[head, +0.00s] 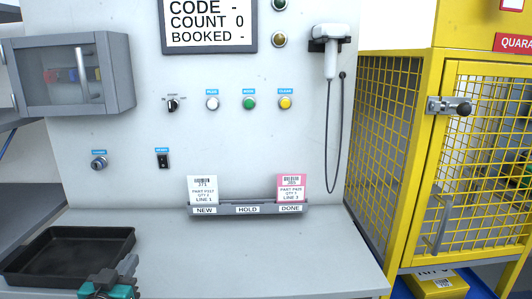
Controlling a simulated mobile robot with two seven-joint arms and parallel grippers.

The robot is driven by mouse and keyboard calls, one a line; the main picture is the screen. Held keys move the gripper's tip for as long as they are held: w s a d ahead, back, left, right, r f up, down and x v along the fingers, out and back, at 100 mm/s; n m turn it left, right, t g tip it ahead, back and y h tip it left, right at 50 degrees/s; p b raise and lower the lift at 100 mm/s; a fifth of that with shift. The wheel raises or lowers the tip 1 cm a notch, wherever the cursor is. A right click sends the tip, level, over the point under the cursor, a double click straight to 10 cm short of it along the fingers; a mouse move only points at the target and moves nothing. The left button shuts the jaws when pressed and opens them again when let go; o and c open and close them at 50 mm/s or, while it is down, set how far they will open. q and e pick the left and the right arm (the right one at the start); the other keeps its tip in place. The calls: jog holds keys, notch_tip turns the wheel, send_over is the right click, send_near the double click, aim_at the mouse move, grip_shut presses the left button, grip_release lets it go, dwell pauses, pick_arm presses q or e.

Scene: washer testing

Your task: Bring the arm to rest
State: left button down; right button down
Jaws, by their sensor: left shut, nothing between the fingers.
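My left gripper (125,267) shows at the bottom left, beside the right front corner of a black tray (118,237) on the grey bench. Its grey fingers are shut with nothing between them, and its teal body is cut by the lower picture edge. I cannot tell whether it touches the tray. My right gripper is not in view.
The bench top (260,260) is clear right of the tray. A scanner (330,60) hangs on the panel. A yellow mesh cage (436,150) stands at the right.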

pick_arm(q)
jog(key=s+d+f+m+g+h, duration=0.1)
jog(key=s+d+f+g, duration=0.2)
jog(key=s+d+f, duration=0.3)
jog(key=s+d+f+m+g+h, duration=0.1)
jog(key=s+d+f+g, duration=0.2)
jog(key=s+f, duration=1)
jog(key=s+d, duration=0.2)
jog(key=s, duration=0.1)
jog(key=shift+s+d+f+g, duration=0.25)
jog(key=shift+s+d+g, duration=0.05)
jog(key=shift+s+d, duration=0.1)
